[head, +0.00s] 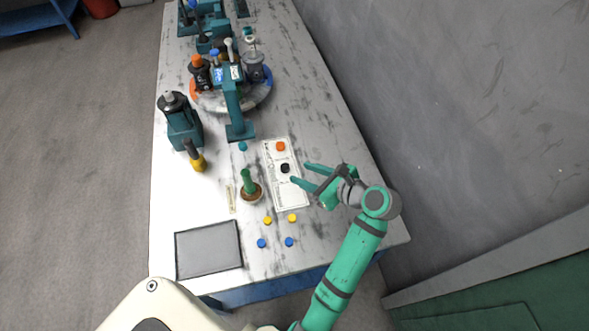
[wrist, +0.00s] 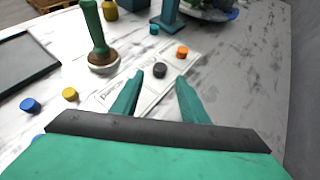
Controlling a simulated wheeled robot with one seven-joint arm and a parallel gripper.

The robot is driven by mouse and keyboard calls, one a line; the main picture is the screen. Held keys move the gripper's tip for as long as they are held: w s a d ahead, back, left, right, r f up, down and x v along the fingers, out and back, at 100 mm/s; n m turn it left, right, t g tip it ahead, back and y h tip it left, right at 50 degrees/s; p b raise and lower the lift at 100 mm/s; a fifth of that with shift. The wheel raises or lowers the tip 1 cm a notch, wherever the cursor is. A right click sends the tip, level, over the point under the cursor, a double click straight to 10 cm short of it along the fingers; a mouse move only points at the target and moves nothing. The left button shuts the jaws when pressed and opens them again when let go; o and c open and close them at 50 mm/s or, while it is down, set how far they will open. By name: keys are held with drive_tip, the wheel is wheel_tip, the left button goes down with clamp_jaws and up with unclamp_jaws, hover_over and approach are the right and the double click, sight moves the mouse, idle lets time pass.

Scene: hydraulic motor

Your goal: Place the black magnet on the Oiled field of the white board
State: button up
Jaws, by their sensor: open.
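The black magnet (head: 285,168) sits on the white board (head: 292,199), around its middle in the head view. The board's printed fields are too small to read. An orange magnet (head: 280,146) is on the board's far end. My gripper (head: 299,173) is open and empty, with its fingers pointing toward the black magnet from the right. In the wrist view, the black magnet (wrist: 160,69) lies ahead of the two open fingers (wrist: 160,84), between their directions and apart from them. The orange magnet (wrist: 182,51) is just beyond it.
A stamp with green handle (head: 250,187) stands left of the board. Yellow (head: 267,220) and blue (head: 261,243) magnets lie in front. A dark tray (head: 208,250) is at the near left. A green stand (head: 236,115) and turntable (head: 262,97) are behind. The table right of the board is clear.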

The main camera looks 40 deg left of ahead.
drive_tip(key=shift+v, duration=2.45)
drive_tip(key=shift+w, duration=0.1)
drive_tip(key=shift+a, duration=0.15)
